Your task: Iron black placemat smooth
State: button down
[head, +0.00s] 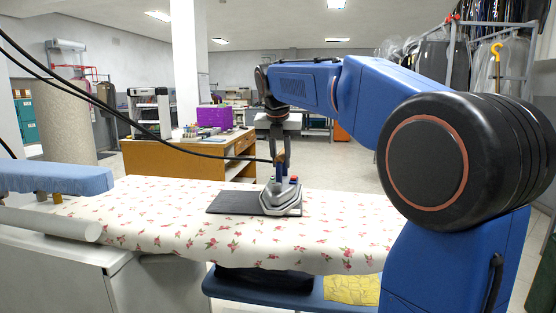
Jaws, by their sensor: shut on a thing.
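My gripper (279,166) reaches down from above and is shut on the iron's handle. Whether the iron's soleplate presses on the placemat cannot be told from here.
A blue padded sleeve arm (55,178) stands over the board's left end. Black cables (150,134) hang across from the upper left to the iron. A yellow cloth (352,290) lies on the blue shelf below. The board is clear on both sides of the placemat.

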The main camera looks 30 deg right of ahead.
jog(key=shift+d+r, duration=0.1)
jog(key=shift+r, duration=0.05)
jog(key=shift+s+d, duration=0.45)
jog(key=shift+d, duration=0.25)
jog(key=shift+s+d, duration=0.45)
jog(key=shift+d, duration=0.25)
jog(key=shift+s, duration=0.1)
